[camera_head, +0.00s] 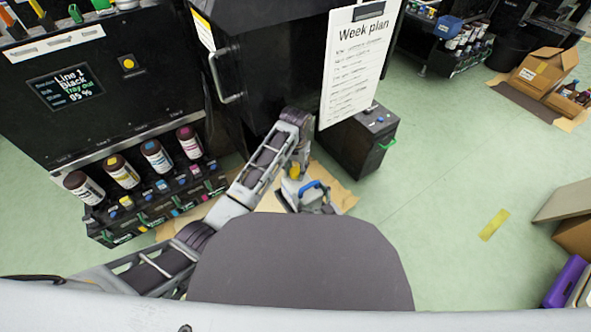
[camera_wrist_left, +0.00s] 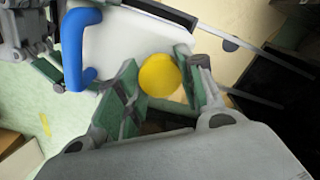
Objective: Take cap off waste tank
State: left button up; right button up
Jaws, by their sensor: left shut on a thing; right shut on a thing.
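The waste tank (camera_wrist_left: 125,45) is a pale, whitish container with a blue handle (camera_wrist_left: 72,45). In the head view it (camera_head: 291,187) stands low, below the black machine, with its blue handle (camera_head: 314,187) up. The round yellow cap (camera_wrist_left: 160,75) lies between the green-padded fingers of my left gripper (camera_wrist_left: 160,82), which is shut on it. The cap is over the tank's edge in the wrist view; whether it is still seated is hidden.
A brown sheet (camera_head: 340,192) lies under the tank. Ink bottles (camera_head: 122,172) stand in a rack at left. A black box (camera_head: 355,140) and a hanging Week plan board (camera_head: 352,65) are close behind the tank. Green floor at right is mostly clear; cartons (camera_head: 545,68) stand beyond.

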pick_arm(q)
jog(key=o, duration=1.1)
jog(key=shift+r, duration=2.25)
